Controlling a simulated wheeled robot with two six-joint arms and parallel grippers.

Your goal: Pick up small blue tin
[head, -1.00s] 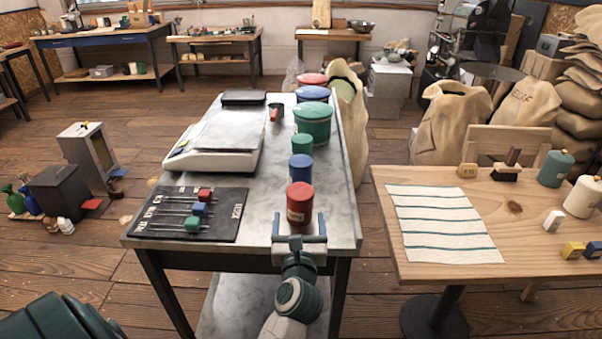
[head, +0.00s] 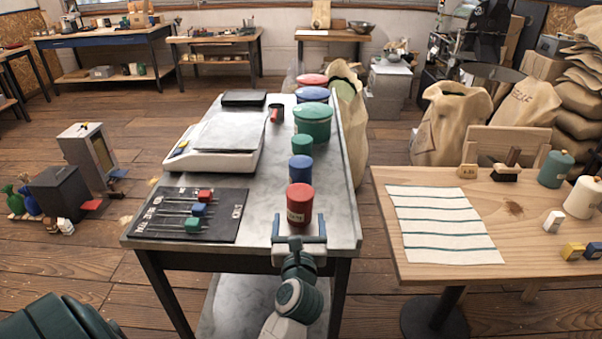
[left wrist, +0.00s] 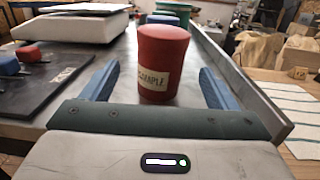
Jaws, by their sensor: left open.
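The small blue tin (head: 301,168) stands upright on the marble-topped table, between a small red tin (head: 300,204) nearer me and a small green tin (head: 302,145) farther back. In the left wrist view the blue tin (left wrist: 162,19) is mostly hidden behind the labelled red tin (left wrist: 163,66). My left gripper (head: 300,226) is open at the table's near end. Its two blue fingers point at the red tin, one on each side, with gaps between fingers and tin. My right gripper does not show.
A larger green tin (head: 313,123) stands behind the row, with more tins beyond. A white scale (head: 213,150) and a black mat (head: 190,222) with several colour-topped samplers lie left. A raised edge (head: 345,175) runs along the table's right side.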

